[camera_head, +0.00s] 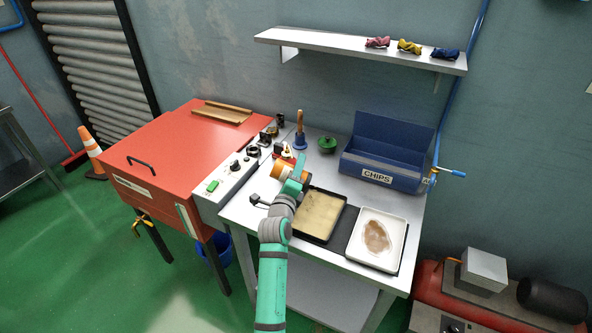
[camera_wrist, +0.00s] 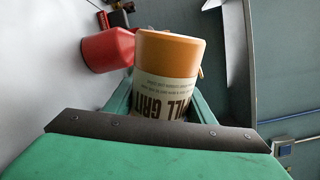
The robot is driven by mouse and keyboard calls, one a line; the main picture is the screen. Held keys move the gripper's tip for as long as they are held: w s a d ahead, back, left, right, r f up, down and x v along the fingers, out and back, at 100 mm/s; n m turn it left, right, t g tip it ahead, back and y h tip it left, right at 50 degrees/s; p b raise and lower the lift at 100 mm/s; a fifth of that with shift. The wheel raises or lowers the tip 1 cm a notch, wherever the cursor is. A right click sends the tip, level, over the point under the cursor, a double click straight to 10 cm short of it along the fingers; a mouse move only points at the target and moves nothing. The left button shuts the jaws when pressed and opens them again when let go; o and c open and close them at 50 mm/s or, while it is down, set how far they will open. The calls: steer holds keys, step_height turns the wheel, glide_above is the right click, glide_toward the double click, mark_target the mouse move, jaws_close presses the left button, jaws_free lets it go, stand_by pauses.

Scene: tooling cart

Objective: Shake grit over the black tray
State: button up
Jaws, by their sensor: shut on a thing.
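My gripper (camera_head: 298,181) is shut on an orange-capped shaker (camera_head: 282,171) with a pale label. The black tray (camera_head: 310,238) lies on the table just right of and in front of my gripper. A tan layer (camera_head: 321,213) covers its floor. I cannot tell the shaker's height above the table, and no falling grit shows.
A white tray (camera_head: 399,255) with a brown patch stands right of the black tray. A red object (camera_wrist: 105,48) is close beside the shaker. A red cabinet (camera_head: 170,150) stands left.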

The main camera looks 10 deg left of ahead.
mark_target(306, 173)
stand_by(0.6)
steer(key=w, duration=0.2)
steer(key=w+d, duration=0.1)
steer(key=w, duration=0.1)
steer(key=shift+w+d, duration=0.1)
steer(key=shift+w, duration=0.05)
stand_by(0.7)
steer(key=shift+d, duration=0.1)
stand_by(0.5)
steer(key=shift+s+d+r, duration=0.35)
steer(key=shift+s, duration=0.95)
steer(key=shift+s+d+r, duration=0.3)
steer(key=shift+s+r, duration=0.05)
steer(key=shift+s, duration=1)
steer(key=shift+s+d+r, duration=0.35)
steer(key=shift+s, duration=0.95)
